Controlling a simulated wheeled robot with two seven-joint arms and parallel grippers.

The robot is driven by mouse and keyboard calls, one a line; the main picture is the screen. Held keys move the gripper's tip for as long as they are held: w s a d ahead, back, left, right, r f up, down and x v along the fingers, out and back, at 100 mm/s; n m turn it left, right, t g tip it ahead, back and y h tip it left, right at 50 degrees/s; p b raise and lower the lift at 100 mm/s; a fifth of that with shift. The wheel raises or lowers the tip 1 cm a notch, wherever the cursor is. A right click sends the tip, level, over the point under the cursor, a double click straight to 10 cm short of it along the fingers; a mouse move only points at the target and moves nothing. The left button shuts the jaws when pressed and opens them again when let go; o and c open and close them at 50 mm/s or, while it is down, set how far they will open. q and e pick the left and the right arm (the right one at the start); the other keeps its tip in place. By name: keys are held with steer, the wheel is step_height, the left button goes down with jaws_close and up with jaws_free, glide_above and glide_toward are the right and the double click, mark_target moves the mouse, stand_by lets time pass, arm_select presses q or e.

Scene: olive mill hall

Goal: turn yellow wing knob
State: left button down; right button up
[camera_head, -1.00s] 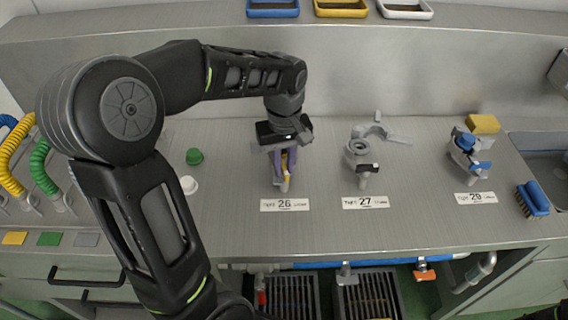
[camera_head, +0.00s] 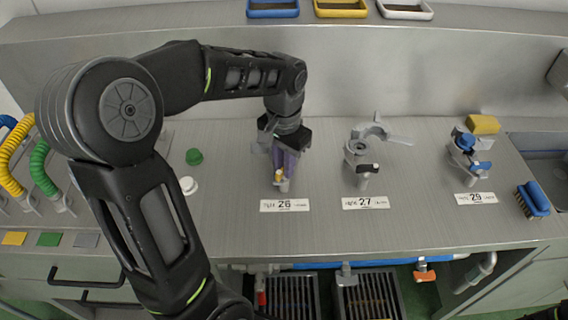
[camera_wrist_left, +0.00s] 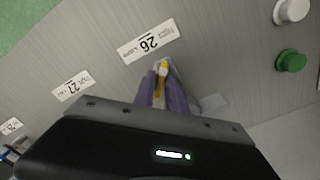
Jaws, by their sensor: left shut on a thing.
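The yellow wing knob (camera_head: 279,175) sits on the fitting behind the label 26 (camera_head: 284,205). My left gripper (camera_head: 284,172) points down at it, with its purple fingers around the knob. In the left wrist view the yellow knob (camera_wrist_left: 161,75) shows between the two purple fingers (camera_wrist_left: 162,88), which are shut on it. Most of the fitting is hidden behind the gripper; a grey part (camera_head: 261,146) shows to its left. My right gripper is not in view.
Fittings behind labels 27 (camera_head: 362,150) and 29 (camera_head: 466,150) stand to the right. A green knob (camera_head: 194,156) and a white knob (camera_head: 188,185) are to the left. A blue brush (camera_head: 533,199) lies at the far right. The counter's front strip is clear.

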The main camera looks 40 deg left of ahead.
arm_select(q)
steer(key=m, duration=0.5)
steer(key=shift+m, duration=0.3)
steer(key=shift+w+m, duration=0.1)
steer(key=shift+m, duration=2.1)
steer(key=c, duration=1.5)
jaws_free()
steer(key=shift+r, duration=0.1)
steer(key=shift+r, duration=3.85)
